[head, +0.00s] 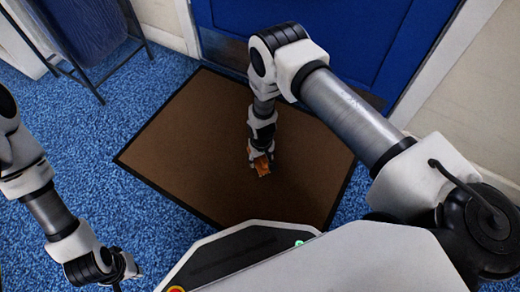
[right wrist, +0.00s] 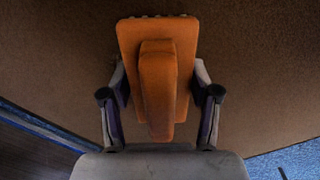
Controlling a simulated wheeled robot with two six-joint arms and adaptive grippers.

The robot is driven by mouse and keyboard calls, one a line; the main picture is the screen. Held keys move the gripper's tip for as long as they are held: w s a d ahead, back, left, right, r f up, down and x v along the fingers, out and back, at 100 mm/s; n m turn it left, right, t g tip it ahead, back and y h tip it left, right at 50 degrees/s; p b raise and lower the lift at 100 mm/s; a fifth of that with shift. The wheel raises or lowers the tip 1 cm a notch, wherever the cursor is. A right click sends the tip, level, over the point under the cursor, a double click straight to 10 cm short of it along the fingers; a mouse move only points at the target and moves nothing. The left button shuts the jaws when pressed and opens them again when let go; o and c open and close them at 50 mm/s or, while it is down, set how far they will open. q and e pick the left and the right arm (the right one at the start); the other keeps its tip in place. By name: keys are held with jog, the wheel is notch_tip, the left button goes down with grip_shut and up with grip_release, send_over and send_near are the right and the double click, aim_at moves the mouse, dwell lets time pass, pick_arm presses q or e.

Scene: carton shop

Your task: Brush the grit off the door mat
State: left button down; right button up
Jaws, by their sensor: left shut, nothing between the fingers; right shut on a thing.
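The brown door mat (head: 195,135) with a dark border lies on the blue carpet in front of the blue door. My right gripper (head: 259,158) is over the middle of the mat, shut on an orange-brown brush (head: 262,166). In the right wrist view the brush (right wrist: 157,85) sits between the two fingers, with the brown mat (right wrist: 60,60) behind it. I cannot tell whether its bristles touch the mat. I cannot make out any grit. My left gripper (head: 128,274) is shut and empty at the lower left, off the mat.
The blue door (head: 360,35) in its white frame closes off the far side. A dark-legged stand with dark blue cloth (head: 88,25) is at the upper left. Blue carpet (head: 110,110) is clear left of the mat. My own base covers the bottom middle.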

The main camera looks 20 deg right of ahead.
aim_at(261, 158)
jog(key=shift+r+p, duration=1.6)
jog(key=shift+r, duration=0.45)
